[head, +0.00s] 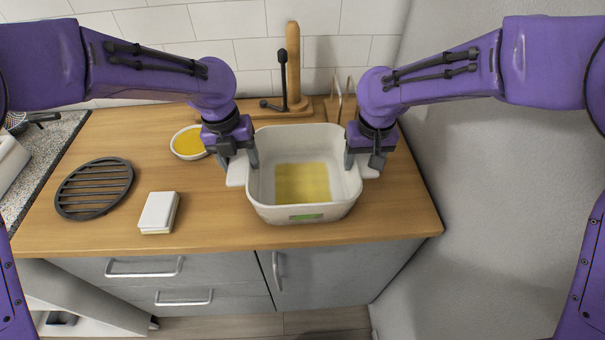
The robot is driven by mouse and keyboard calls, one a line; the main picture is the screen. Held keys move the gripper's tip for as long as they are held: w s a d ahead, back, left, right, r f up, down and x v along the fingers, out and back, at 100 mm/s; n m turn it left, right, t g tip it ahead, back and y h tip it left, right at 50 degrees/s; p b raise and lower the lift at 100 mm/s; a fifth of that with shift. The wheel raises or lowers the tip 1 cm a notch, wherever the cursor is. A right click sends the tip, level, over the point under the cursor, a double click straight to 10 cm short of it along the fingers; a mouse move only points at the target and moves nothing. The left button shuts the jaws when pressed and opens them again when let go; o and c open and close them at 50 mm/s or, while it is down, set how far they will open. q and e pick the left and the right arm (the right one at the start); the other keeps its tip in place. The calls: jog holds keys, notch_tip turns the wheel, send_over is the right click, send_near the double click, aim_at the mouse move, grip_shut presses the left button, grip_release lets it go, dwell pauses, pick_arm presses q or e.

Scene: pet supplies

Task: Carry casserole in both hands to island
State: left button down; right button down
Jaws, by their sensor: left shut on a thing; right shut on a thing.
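The casserole (303,213) is a deep white dish with a handle on each side and a yellowish layer on its inner bottom. It is at or just over the wooden counter near its front edge; I cannot tell whether it touches the top. My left gripper (240,160) is shut on its left handle. My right gripper (364,158) is shut on its right handle. The fingers partly hide both handles. No piece I can identify as the island is in view.
On the wooden counter (105,225) are a bowl of yellow contents (188,142), a round black trivet (94,188) and a small white block (159,212). A wooden stand (293,65) is behind the casserole. A grey wall (480,210) bounds the right side.

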pick_arm(q)
jog(key=shift+w+d+r, duration=0.1)
jog(key=shift+r, duration=0.05)
pick_arm(e)
jog(key=shift+w+a+r, duration=0.1)
jog(key=shift+r, duration=0.05)
